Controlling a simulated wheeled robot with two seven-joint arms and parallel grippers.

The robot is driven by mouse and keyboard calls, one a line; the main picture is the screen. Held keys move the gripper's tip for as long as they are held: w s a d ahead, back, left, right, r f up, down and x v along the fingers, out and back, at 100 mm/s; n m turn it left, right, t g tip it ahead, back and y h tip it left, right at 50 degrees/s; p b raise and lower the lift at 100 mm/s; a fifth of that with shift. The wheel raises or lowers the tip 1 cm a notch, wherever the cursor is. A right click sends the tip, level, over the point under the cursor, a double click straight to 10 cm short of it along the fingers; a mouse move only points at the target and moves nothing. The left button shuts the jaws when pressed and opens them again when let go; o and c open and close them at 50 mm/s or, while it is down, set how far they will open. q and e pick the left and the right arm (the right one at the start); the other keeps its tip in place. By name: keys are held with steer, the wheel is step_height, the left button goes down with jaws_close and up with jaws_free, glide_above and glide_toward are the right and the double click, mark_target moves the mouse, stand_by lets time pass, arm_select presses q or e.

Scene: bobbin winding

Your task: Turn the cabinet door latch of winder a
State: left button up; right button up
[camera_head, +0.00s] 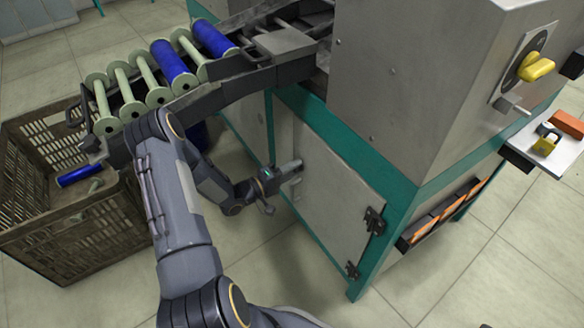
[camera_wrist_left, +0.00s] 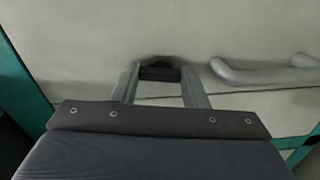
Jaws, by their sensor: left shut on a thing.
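The cabinet door (camera_head: 335,205) of the winder is a pale grey panel in a teal frame, and it looks closed. My left gripper (camera_head: 277,178) is at the door's left side in the head view. In the left wrist view, its two fingers (camera_wrist_left: 160,78) stand on either side of the dark door latch (camera_wrist_left: 160,72) and are shut on it. The latch's turn angle is hard to tell, and in the head view my gripper hides it. A grey bar handle (camera_wrist_left: 265,74) is just right of the latch. My right gripper is not in view.
A brown crate (camera_head: 50,225) stands at the left, under a rack with green and blue bobbins (camera_head: 172,64). Black hinges (camera_head: 374,221) are on the door's right side. A yellow knob (camera_head: 536,67) is on the winder's upper panel. The floor before the door is clear.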

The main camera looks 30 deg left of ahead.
arm_select(q)
steer(key=shift+n, duration=0.9)
steer(key=o, duration=1)
steer(key=shift+s+a+p, duration=0.1)
steer(key=shift+p, duration=0.2)
steer(key=p+v, duration=0.2)
steer(key=v, duration=0.5)
steer(key=shift+s+a, duration=0.1)
steer(key=shift+s, duration=0.2)
steer(key=shift+w, duration=0.1)
